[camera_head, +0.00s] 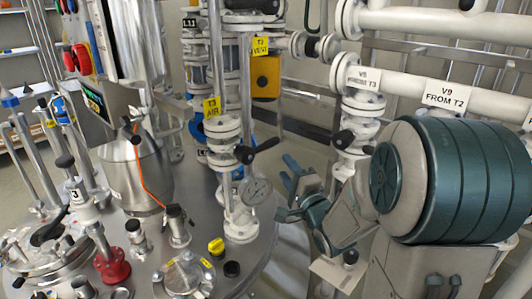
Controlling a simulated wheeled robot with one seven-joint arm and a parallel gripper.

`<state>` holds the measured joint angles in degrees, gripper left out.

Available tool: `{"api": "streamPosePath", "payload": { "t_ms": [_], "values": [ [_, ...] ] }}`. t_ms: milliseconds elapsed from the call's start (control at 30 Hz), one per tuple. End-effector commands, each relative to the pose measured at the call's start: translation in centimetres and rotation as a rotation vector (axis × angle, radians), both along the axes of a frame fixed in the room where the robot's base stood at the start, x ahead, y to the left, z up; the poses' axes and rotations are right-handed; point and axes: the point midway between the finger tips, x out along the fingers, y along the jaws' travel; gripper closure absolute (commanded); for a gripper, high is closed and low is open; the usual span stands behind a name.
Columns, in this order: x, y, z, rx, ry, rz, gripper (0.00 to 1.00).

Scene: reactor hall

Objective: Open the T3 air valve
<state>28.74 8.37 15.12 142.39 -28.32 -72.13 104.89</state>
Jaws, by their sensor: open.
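The T3 air valve sits on a white flanged vertical pipe, under a yellow "T3 AIR" tag (211,107). My gripper (288,192) is open and empty, to the lower right of the handle. It is apart from the handle in the picture; the depth between them is hard to judge.
A round pressure gauge (256,190) sits just below the handle, close to my gripper. Another valve with a black lever (346,139) stands to the right, under a white-tagged pipe.

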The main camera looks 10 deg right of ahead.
Motion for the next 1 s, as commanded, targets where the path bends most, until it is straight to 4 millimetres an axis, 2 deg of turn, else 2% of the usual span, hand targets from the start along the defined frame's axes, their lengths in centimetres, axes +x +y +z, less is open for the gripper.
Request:
{"api": "streamPosePath", "payload": {
  "t_ms": [167, 267, 700, 833, 1000],
  "values": [
    [0.7, 0.0, -0.1, 0.028, -0.014, 0.01, 0.58],
    [2.0, 0.3, 0.2, 0.026, -0.016, 0.008, 0.58],
    [10.2, 2.1, 1.7, 0.024, -0.015, 0.005, 0.58],
    [11.8, 2.5, 2.0, 0.025, -0.014, 0.004, 0.58],
    [12.9, 2.7, 2.3, 0.024, -0.013, 0.003, 0.58]
  ]
}}
